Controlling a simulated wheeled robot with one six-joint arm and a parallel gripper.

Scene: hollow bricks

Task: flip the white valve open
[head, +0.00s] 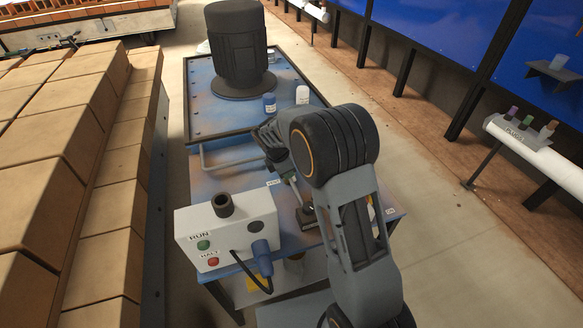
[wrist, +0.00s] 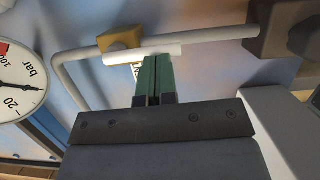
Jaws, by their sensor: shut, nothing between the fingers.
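In the wrist view, the white valve handle (wrist: 142,53) is a short flat white bar. It lies roughly level in the picture, beside a brass-coloured valve body (wrist: 120,39) on a pale pipe (wrist: 215,35). My gripper (wrist: 155,62) has green fingers pressed together with nothing between them. The fingertips are right at the lower edge of the handle in the picture; whether they touch it I cannot tell. In the head view my arm covers much of the work area, and I cannot make out the valve there.
A round pressure gauge (wrist: 18,85) is at the left of the wrist view, and a dark block (wrist: 275,28) at the upper right. In the head view, a white RUN/HALT control box (head: 228,232) stands at the table's front left. Stacked bricks (head: 60,130) line the left.

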